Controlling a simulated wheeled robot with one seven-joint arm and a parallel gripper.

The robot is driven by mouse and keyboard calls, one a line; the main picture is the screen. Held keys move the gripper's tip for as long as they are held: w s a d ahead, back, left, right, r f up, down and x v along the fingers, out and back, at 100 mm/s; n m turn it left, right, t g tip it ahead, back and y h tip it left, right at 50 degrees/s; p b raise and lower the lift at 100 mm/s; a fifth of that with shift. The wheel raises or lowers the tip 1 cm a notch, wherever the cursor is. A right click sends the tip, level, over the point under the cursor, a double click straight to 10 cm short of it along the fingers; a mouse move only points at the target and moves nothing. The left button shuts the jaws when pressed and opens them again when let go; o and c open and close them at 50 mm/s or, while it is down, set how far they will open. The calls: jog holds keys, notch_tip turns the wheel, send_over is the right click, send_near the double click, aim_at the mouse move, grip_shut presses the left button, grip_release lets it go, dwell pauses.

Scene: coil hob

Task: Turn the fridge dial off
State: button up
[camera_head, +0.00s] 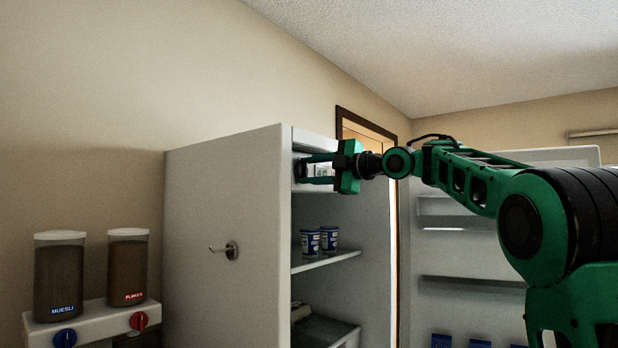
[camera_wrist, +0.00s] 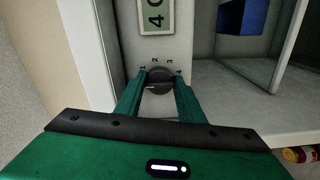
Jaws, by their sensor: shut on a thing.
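The fridge dial (camera_wrist: 159,79) is a dark round knob on the pale control panel inside the fridge, with the numbers 1 to 4 around its upper edge. A pale line shows on its lower left part; its exact setting is hard to read. My gripper (camera_head: 304,171) reaches into the top of the open fridge in the head view. In the wrist view its two green fingers are shut on the dial, one on each side. In the head view the dial is not clearly visible behind the fingers.
A display (camera_wrist: 155,16) sits above the dial. The fridge (camera_head: 222,210) has a hook on its side and its door (camera_head: 470,255) stands open at right. Blue-and-white tubs (camera_head: 310,242) stand on a shelf below my gripper. Cereal dispensers (camera_head: 58,275) stand at left.

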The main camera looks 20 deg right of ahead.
jog(key=shift+d+f, duration=0.1)
dwell(0.5)
jog(key=o, duration=1)
jog(key=v, duration=1)
jog(key=shift+s+d, duration=0.15)
jog(key=shift+s, duration=0.05)
